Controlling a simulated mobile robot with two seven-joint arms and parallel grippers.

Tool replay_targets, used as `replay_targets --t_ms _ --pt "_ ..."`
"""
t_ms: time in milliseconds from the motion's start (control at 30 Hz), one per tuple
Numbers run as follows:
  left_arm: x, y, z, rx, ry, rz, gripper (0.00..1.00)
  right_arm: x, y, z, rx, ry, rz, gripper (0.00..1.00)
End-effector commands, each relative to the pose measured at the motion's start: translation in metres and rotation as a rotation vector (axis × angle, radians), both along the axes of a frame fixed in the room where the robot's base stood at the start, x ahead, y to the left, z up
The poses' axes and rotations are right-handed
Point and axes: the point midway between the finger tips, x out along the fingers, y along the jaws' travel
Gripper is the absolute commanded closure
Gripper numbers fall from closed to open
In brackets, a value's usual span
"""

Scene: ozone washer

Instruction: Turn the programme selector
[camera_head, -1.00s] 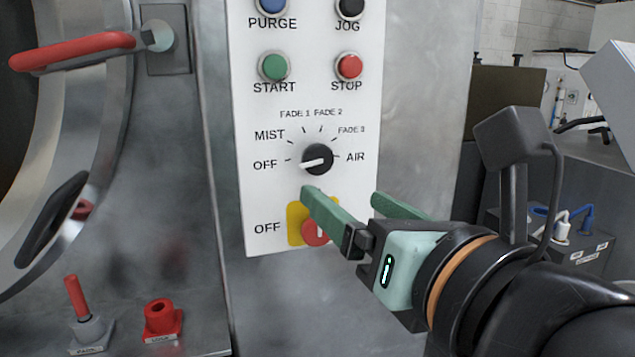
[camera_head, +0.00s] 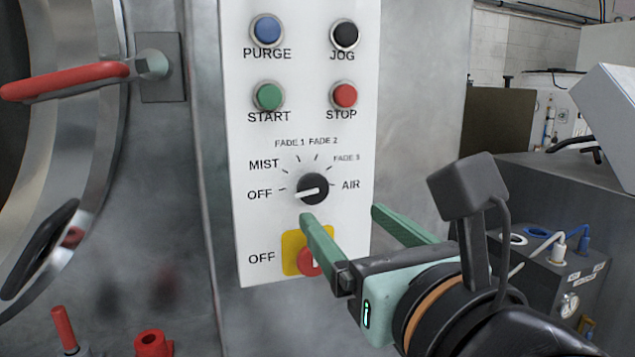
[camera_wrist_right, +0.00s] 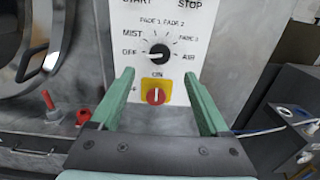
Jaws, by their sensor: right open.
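The programme selector (camera_head: 313,189) is a round black knob with a white pointer on the white control panel (camera_head: 250,215). Its pointer aims left, close to OFF; MIST, several FADE marks and AIR stand around it. The selector also shows in the right wrist view (camera_wrist_right: 159,55), ahead of the fingers and above their middle. My right gripper (camera_head: 342,216) has green fingers spread wide, with nothing between them. It is below and to the right of the selector, not touching it. In the right wrist view the open fingers (camera_wrist_right: 160,82) frame the lower panel. My left gripper is not in view.
PURGE, JOG, START (camera_head: 268,97) and STOP (camera_head: 343,95) buttons are above. A red door handle (camera_head: 65,80) is at left. A grey unit with cables (camera_head: 550,270) stands at right.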

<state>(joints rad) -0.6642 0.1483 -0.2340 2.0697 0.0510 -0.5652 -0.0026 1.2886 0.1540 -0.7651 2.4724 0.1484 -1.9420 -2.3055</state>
Motion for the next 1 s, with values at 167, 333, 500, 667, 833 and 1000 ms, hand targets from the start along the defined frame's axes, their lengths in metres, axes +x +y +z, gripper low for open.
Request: replay_targets --t_ms 167,333,500,667,833,1000 --pt "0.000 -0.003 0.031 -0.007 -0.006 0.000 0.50 0.011 0.002 0.009 0.000 0.002 -0.007 0.21" --pt "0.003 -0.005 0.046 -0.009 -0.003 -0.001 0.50 0.018 0.005 0.008 -0.002 0.003 -0.005 0.21" --pt "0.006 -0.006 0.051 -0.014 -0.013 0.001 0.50 0.031 0.010 0.000 -0.003 0.003 -0.002 0.21" --pt "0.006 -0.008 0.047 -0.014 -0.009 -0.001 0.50 0.061 0.020 0.000 -0.003 0.001 -0.002 0.21" --pt "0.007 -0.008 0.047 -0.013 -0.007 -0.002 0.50 0.081 0.027 0.001 -0.003 -0.001 0.001 0.21" --pt "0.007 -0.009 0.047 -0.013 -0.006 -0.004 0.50 0.091 0.030 0.001 -0.003 -0.002 0.001 0.21"
